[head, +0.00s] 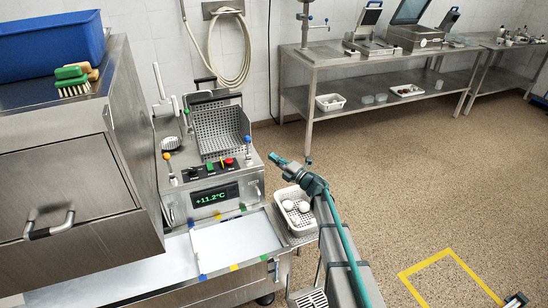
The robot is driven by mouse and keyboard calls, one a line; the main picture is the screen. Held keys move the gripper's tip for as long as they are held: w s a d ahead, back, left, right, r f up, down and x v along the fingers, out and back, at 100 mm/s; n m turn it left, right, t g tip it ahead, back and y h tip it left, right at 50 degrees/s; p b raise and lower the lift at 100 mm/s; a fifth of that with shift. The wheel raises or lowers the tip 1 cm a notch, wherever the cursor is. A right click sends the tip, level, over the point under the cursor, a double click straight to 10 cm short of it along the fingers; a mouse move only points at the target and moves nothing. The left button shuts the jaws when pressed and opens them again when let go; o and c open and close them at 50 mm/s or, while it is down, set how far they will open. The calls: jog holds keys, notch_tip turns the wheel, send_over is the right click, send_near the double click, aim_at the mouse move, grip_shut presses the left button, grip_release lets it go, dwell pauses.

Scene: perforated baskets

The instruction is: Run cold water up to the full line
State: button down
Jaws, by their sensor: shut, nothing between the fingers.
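A steel machine (178,193) stands left of centre with a display (215,195) reading +11.2°C. A perforated basket (225,124) sits at its top, over the basin. A blue-knobbed lever (247,139) stands at the right of the basket and an orange-knobbed lever (167,156) at the left. A green button (210,167) and a red button (229,161) sit on the front panel. My gripper (273,157) is shut and empty, right of the machine, apart from the blue knob. I cannot see the water level or a full line.
A white basket of round pale items (283,197) stands close below my gripper. A steel cabinet (75,180) with a brush and blue bin (50,38) is at left. A hose (240,70) hangs on the wall. A bench (330,62) stands behind; the right floor is mostly clear.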

aim_at(248, 148)
jog(key=p+x, duration=0.4)
jog(key=x, duration=0.7)
jog(key=shift+w+a, duration=0.1)
jog(key=shift+w, duration=0.05)
